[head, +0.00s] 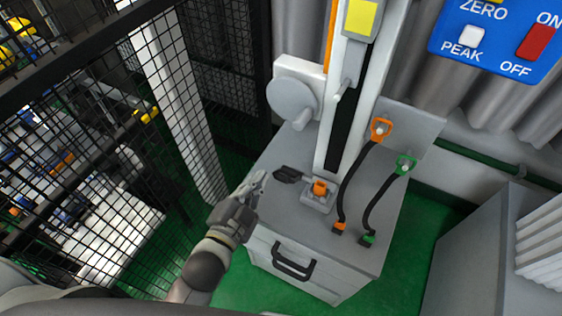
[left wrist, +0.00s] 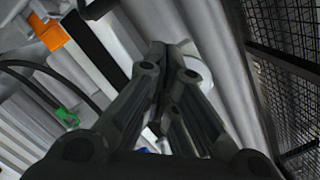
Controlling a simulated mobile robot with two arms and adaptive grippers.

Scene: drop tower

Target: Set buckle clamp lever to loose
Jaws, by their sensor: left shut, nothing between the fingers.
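The buckle clamp shows in the head view as an orange block (head: 320,187) on a small grey plate at the foot of the tower. A black lever (head: 288,175) sticks out to its left, low over the grey bench top. My left gripper (head: 260,178) is shut and empty, with its tips just left of the lever's end; whether they touch it I cannot tell. In the left wrist view the closed fingers (left wrist: 165,60) fill the middle, and the lever cannot be made out. My right gripper is not in view.
The grey bench (head: 270,222) has a black drawer handle (head: 293,262). Black cables with an orange handle (head: 381,129) and a green handle (head: 405,164) stand right of the tower. A mesh fence (head: 95,150) lies left. A blue button panel (head: 500,38) is top right.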

